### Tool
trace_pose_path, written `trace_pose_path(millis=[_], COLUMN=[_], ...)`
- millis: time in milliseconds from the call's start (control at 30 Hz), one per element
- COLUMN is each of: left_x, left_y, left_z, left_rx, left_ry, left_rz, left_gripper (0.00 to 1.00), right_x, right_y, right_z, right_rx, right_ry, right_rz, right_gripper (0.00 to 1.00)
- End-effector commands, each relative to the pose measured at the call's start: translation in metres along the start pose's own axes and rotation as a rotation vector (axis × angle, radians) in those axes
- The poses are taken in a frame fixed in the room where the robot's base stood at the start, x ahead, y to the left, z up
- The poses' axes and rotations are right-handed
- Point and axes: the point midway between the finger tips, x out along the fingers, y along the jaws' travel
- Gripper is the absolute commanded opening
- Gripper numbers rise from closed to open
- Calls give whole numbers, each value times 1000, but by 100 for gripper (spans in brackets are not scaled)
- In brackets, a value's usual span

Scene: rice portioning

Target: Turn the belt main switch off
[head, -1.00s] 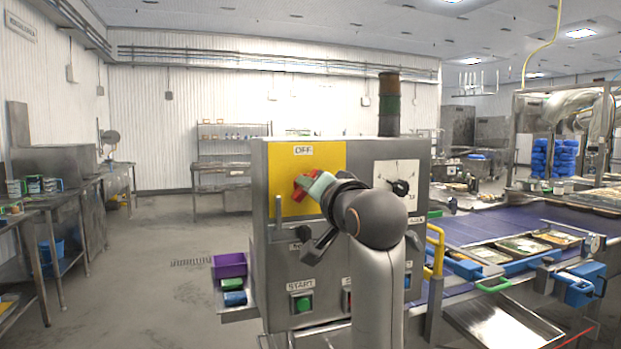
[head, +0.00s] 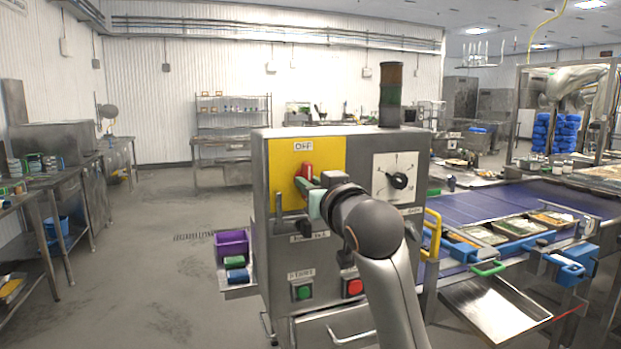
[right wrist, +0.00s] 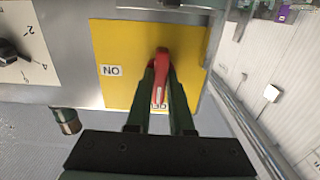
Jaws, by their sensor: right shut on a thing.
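The belt main switch is a red rotary handle (head: 307,170) on a yellow plate (head: 330,155) on the steel control cabinet's front. The handle stands nearly upright, its upper end toward the OFF label (head: 303,147). In the right wrist view, the picture is turned over; the red handle (right wrist: 161,68) lies between the dark fingers, its lower end beside the partly hidden OFF label (right wrist: 159,103). The ON label (right wrist: 111,70) is off to one side. My right gripper (head: 304,184) is shut on the red handle. My left gripper is in neither current view.
The cabinet also carries a dial (head: 398,180), a green start button (head: 303,292) and a red button (head: 353,287). A purple bin (head: 231,244) sits on a side shelf. The blue conveyor (head: 500,215) with trays is at right. The floor at left is open.

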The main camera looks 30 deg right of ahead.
Motion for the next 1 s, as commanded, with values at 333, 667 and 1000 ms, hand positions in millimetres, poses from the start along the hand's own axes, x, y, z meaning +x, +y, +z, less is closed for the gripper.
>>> trace_pose_path(millis=[333,667,1000], left_x=[-2,-1,-1], left_y=[0,0,0], left_z=[-2,-3,-3], left_rx=[0,0,0], left_ry=[1,2,2], left_rz=[1,0,0], left_gripper=[50,50,50], right_x=[0,0,0], right_y=[0,0,0], right_z=[2,2,0], right_rx=[-36,-35,-32], right_ry=[-4,-4,-1], right_rz=[0,0,0], right_gripper=[0,29,50])
